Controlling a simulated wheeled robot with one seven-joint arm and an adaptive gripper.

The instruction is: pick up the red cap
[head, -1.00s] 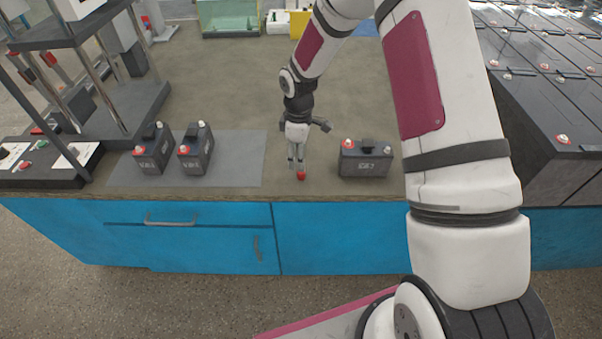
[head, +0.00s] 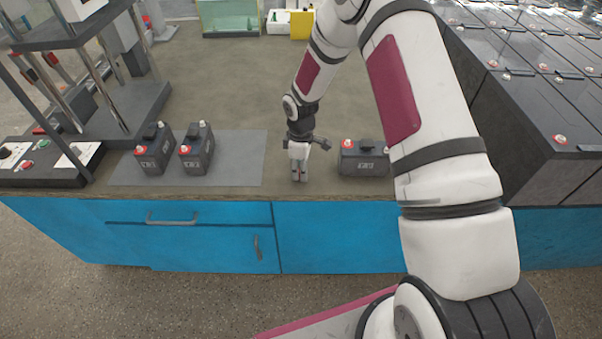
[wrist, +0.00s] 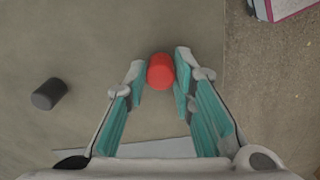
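The red cap (wrist: 161,71) sits on the worktop in the wrist view, between my two fingertips. In the head view it is hidden behind my gripper (head: 299,179). The fingers point down near the front edge of the worktop, between two dark batteries on the left and one on the right. In the wrist view the fingers stand apart on either side of the cap, with the right fingertip very close to it. I cannot tell whether that fingertip touches.
A dark cylinder (wrist: 48,94) lies on the worktop left of the cap in the wrist view. A battery (head: 363,159) stands right of my gripper. Batteries (head: 154,153) (head: 197,151) stand on a grey mat (head: 235,160). Stacked batteries (head: 510,120) fill the right.

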